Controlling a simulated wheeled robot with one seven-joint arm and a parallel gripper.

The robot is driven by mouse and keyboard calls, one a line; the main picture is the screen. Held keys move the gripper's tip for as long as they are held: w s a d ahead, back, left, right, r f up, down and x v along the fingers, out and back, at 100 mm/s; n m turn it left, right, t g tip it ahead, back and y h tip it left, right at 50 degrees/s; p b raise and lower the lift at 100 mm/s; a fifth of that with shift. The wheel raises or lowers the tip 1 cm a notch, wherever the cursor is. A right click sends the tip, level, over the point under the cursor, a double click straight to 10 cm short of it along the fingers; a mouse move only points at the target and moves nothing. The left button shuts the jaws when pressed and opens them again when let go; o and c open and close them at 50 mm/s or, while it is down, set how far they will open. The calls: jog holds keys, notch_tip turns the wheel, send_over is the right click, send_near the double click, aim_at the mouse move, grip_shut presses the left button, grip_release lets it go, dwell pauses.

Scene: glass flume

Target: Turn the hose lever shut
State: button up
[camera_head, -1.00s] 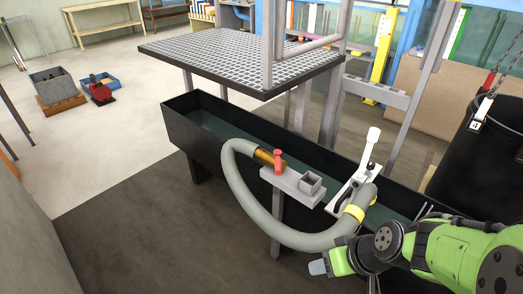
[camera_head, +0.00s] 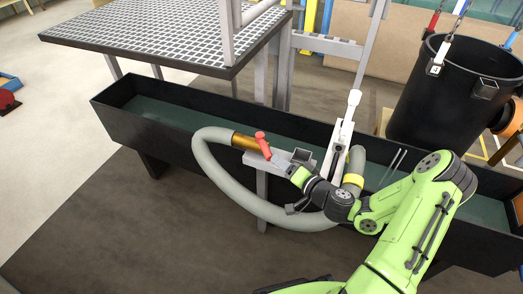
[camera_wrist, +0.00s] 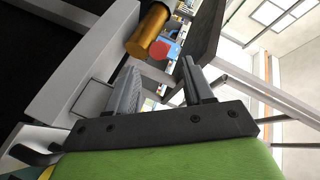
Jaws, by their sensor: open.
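The hose lever (camera_head: 262,142) is a red handle on the brass valve (camera_head: 243,142) at the end of the grey hose (camera_head: 222,187). It also shows in the wrist view as a round red end (camera_wrist: 160,50) beside the brass cylinder (camera_wrist: 148,30). My gripper (camera_head: 279,163) is just right of and below the lever in the head view, pointing toward it. In the wrist view its two fingers (camera_wrist: 160,78) are apart, with the red end beyond and between the tips. Nothing is held. I cannot tell whether a fingertip touches the lever.
A grey bracket with a square socket (camera_head: 300,156) is close beside my gripper. A white lever clamp (camera_head: 343,130) stands just right of it. A black bin (camera_head: 440,105) hangs at the right.

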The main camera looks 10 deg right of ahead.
aim_at(264, 151)
jog(key=x, duration=1)
grip_shut()
